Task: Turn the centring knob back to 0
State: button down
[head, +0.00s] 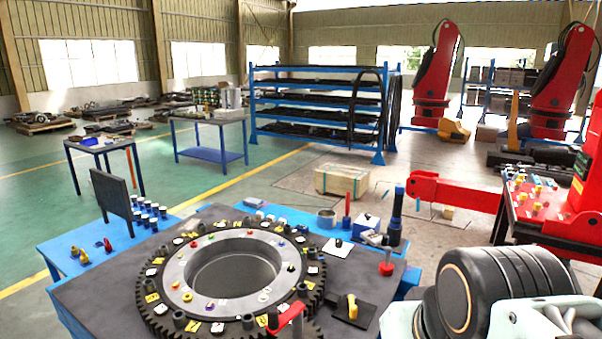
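I cannot tell for sure which part is the centring knob. A yellow knob (352,307) stands on a small dark plate at the front right of the dark-topped table. A smaller dark knob on a pale plate (338,244) sits further back. Any scale or 0 mark is too small to read. A large toothed ring (152,297) with a grey inner ring lies left of the yellow knob. My arm fills the lower right corner, to the right of the yellow knob and apart from it in the picture. My gripper's fingers do not show.
A red lever (287,318) stands at the ring's front edge. A red-based post (387,265) and a dark upright cylinder (396,218) stand at the table's right. A red machine (540,205) with yellow knobs is at the right. Open floor lies behind the table.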

aim_at(339, 242)
jog(key=k+j+u, duration=0.2)
jog(key=k, duration=0.45)
jog(key=l+u, duration=0.15)
jog(key=u, duration=0.95)
jog(key=i+l, duration=0.15)
jog(key=l, duration=0.25)
jog(key=i+l, duration=0.15)
jog(key=l, duration=0.3)
jog(key=i+l, duration=0.15)
jog(key=l, duration=0.25)
jog(key=i+l, duration=0.1)
jog(key=l, duration=0.35)
jog(key=i+l, duration=0.15)
jog(key=l, duration=0.25)
jog(key=i+l+u, duration=0.1)
jog(key=l, duration=0.35)
jog(key=i+l, duration=0.2)
jog(key=l, duration=0.2)
